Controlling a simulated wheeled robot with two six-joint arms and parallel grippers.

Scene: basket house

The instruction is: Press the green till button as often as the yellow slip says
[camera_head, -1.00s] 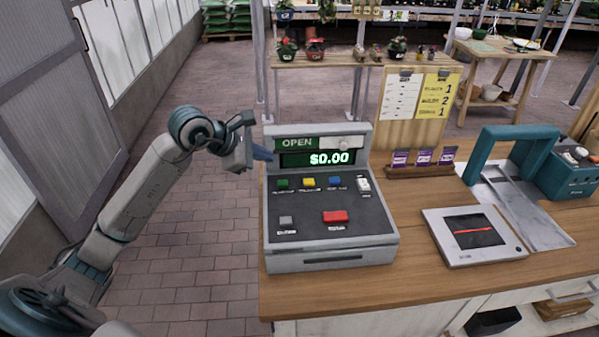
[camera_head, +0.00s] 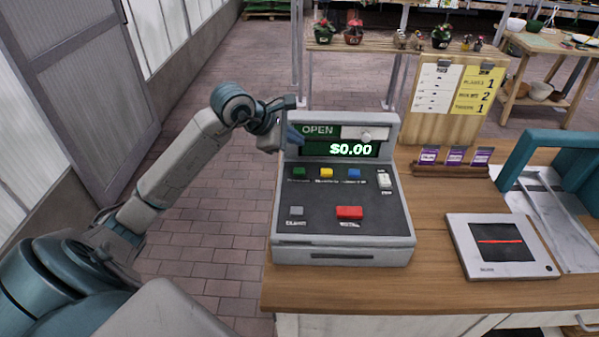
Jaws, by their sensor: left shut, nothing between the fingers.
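The grey till (camera_head: 343,228) stands on the wooden counter, its sign reading OPEN and its display (camera_head: 341,149) showing $0.00. Its green button (camera_head: 299,172) is at the left of the top row, beside a yellow and a blue button. The yellow slip (camera_head: 479,91) is on a wooden board behind the counter and bears three lines with the numbers 1, 2 and 1; the words are too small to read surely. My left gripper (camera_head: 294,137) is shut and empty at the till's upper left corner, above and behind the green button. My right gripper is out of view.
A large red button (camera_head: 349,212) and a grey button (camera_head: 296,211) lie lower on the till panel. A scanner pad (camera_head: 501,255), purple packets (camera_head: 455,156) and a teal-handled frame (camera_head: 545,146) stand to the right. Bare counter (camera_head: 435,225) lies between till and pad.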

